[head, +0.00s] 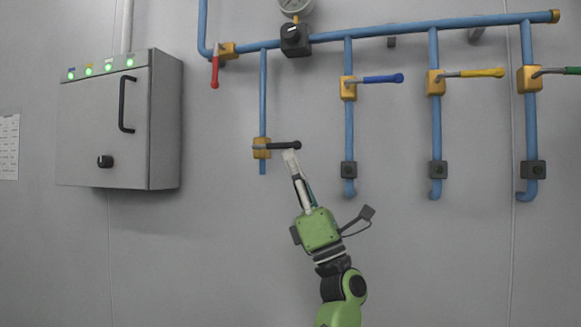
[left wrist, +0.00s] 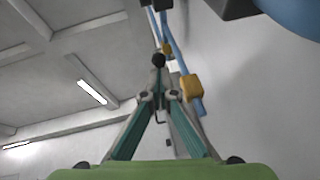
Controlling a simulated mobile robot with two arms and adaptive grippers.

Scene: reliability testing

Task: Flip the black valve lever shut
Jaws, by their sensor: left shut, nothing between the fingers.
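The black valve lever (head: 284,146) sticks out level to the right from a yellow valve body (head: 261,148) on a short vertical blue pipe. It lies across the pipe's line. My left gripper (head: 290,155) is shut and empty, its tips just below the lever near its outer end. In the left wrist view, the lever's round black end (left wrist: 158,60) shows just beyond the shut fingertips (left wrist: 160,95), with the yellow valve body (left wrist: 193,86) to the right. I cannot tell whether the tips touch the lever. My right gripper is in neither view.
Other valves have a red lever (head: 215,73) hanging down, and blue (head: 382,78), yellow (head: 482,72) and green (head: 552,71) levers pointing right. A grey control box (head: 105,130) hangs at left. The wall below the pipes is clear.

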